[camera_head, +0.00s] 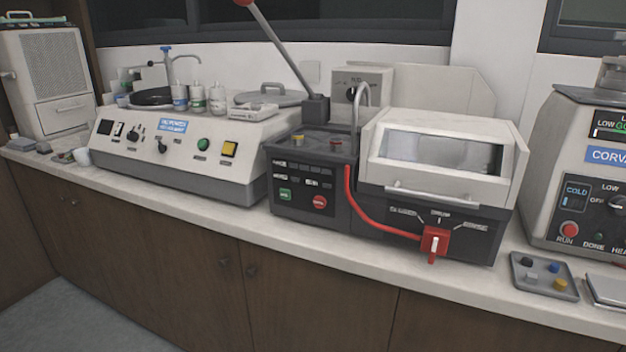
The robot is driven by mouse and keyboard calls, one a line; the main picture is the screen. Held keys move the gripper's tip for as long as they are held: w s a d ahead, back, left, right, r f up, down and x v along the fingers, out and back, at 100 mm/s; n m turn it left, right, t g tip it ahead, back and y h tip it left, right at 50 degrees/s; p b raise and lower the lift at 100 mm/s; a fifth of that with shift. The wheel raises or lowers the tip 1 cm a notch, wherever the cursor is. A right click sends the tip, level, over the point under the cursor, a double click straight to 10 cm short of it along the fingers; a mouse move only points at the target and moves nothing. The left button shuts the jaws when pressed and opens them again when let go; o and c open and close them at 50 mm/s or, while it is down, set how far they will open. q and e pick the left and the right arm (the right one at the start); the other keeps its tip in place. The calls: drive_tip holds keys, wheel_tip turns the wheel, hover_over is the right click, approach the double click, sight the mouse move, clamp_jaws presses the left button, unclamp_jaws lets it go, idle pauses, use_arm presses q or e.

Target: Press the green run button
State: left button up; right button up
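Neither of my grippers is in view.
The middle machine has a hinged clear-windowed cover (445,152), shut, a raised lever (280,45) and a red handle (434,240) at its lower front. A small tray (520,260) with several coloured pieces lies on the counter (225,222). The counter's front strip is mostly clear.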

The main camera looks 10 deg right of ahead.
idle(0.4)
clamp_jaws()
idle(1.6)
